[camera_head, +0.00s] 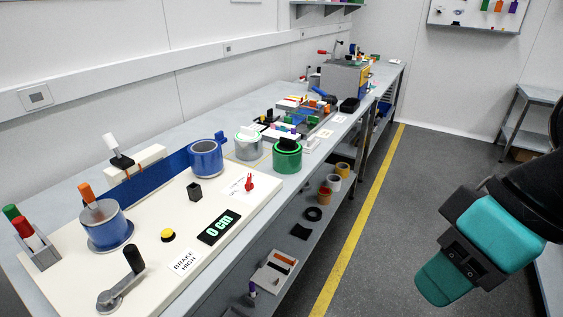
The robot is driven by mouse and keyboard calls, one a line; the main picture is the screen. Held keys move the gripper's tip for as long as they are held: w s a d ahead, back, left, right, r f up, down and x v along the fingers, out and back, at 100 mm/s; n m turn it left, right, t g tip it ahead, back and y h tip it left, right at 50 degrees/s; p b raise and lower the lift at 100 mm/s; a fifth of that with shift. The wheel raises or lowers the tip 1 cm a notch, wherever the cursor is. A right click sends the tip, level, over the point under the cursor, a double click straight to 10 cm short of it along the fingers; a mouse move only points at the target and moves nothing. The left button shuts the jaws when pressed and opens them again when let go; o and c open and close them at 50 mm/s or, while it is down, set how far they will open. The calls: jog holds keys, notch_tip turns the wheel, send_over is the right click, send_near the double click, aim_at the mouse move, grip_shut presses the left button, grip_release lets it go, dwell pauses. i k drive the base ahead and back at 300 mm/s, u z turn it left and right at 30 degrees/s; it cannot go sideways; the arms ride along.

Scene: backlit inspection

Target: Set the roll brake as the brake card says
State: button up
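The brake card (185,262) lies at the front edge of a cream board on the bench and reads "BRAKE HIGH". A small red knob or lever (249,184) stands on a white marked plate at the board's right end; the marks are too small to read. Blue film (150,183) runs between a left roll (107,230) and a right roll (207,160). An orange handle (86,192) stands at the left roll. My teal gripper (441,287) hangs over the floor at the lower right, well away from the board and touching nothing. Its finger gap is hidden.
The cream board also holds a crank (121,282), a yellow button (168,235), a black block (195,191) and a display (219,227) reading "0 cm". The aisle floor (400,210) is clear.

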aim_at(249, 185)
jog(key=u, duration=0.3)
jog(key=i, duration=1)
jog(key=u, duration=0.65)
